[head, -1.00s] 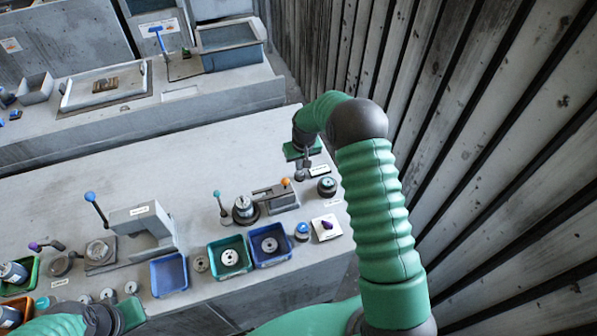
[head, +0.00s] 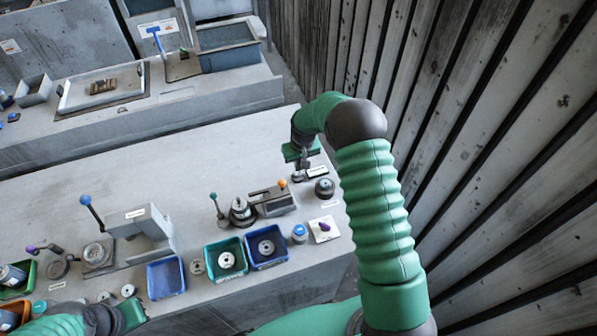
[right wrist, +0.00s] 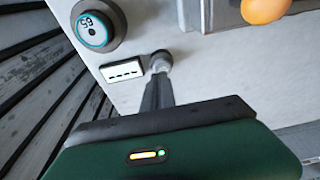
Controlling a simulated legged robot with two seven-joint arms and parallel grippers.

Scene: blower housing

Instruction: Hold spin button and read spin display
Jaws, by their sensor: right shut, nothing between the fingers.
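The spin display is a round dark dial (head: 325,187) near the right end of the bench. In the right wrist view its lit face (right wrist: 96,28) shows two digits, turned in the picture and too small to read surely. The spin button (right wrist: 160,60) is a small round grey knob beside a white label (right wrist: 122,71). My right gripper (right wrist: 159,78) is shut and empty, its fingertips at the button and seemingly touching it. In the head view the right gripper (head: 300,160) is over the button, which it partly covers. My left gripper (head: 130,314) is at the lower left, its fingers unclear.
An orange-knobbed fixture (head: 272,199) stands left of the display. A teal tray (head: 208,262), a blue tray (head: 254,263), a blue-capped jar (head: 299,233) and a white plate with a purple knob (head: 323,230) are nearer. A slatted wall (head: 480,130) rises at right.

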